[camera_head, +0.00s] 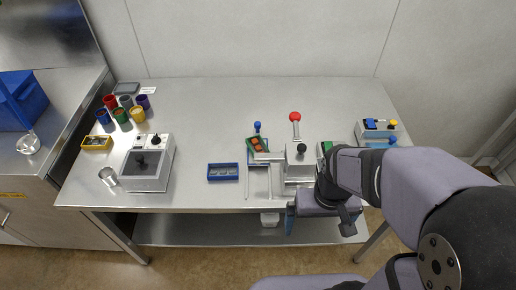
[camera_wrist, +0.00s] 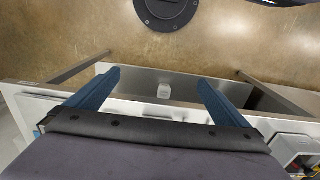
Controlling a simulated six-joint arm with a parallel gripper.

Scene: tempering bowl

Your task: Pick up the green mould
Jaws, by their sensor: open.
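A small green mould (camera_head: 251,139) with orange-brown fillings lies tilted near the middle of the table, beside the white press-like machine, in the head view. It does not show in the wrist view. My gripper (camera_head: 318,222) is at the front edge of the table, to the right of and nearer than the mould, and well apart from it. In the wrist view my gripper (camera_wrist: 158,82) has its two blue fingers wide apart with nothing between them, above the floor and lower shelf.
The white machine (camera_head: 298,172) with a red-knobbed lever (camera_head: 295,117) stands between my arm and the mould. A blue tray (camera_head: 223,171) lies left of it. The back centre is clear.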

